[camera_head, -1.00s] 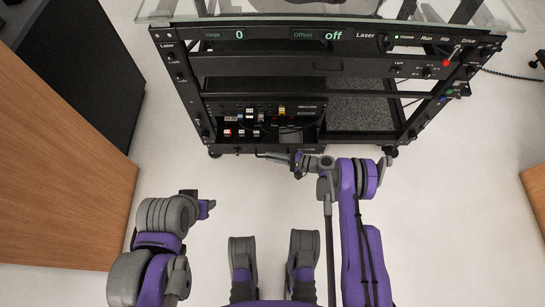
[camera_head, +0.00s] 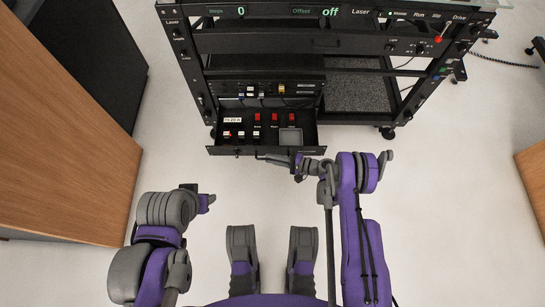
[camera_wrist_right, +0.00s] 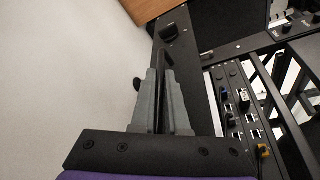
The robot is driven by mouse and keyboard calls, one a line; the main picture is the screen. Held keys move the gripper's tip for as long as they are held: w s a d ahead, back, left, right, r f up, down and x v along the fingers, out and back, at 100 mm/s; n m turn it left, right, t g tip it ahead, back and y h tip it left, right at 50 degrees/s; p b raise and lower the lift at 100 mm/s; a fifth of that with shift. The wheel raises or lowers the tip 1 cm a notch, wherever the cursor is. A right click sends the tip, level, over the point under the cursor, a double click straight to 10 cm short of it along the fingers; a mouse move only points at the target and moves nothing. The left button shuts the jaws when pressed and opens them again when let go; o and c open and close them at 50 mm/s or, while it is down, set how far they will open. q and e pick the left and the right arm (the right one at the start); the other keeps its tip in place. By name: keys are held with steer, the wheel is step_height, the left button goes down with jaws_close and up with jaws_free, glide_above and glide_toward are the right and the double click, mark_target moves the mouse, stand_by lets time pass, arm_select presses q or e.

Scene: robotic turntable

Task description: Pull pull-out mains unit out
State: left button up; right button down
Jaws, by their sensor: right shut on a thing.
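The pull-out mains unit (camera_head: 232,151) is a black drawer low in the rack, at its left. It stands out from the rack front, with red and white switches and a grey square panel on its top showing. My right gripper (camera_head: 264,157) reaches in from the right along the drawer's front and is shut on its handle. The handle itself is mostly hidden by the fingers.
The black rack (camera_head: 345,43) with its control panels fills the top of the head view. A wooden cabinet (camera_head: 70,150) stands at the left and another wooden piece (camera_head: 531,185) at the right edge. The floor before the drawer is clear.

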steer(key=c, duration=0.9)
jaws_free()
steer(key=p+v, duration=0.2)
steer(key=v, duration=0.8)
steer(key=shift+s+d, duration=0.15)
steer(key=shift+d, duration=0.2)
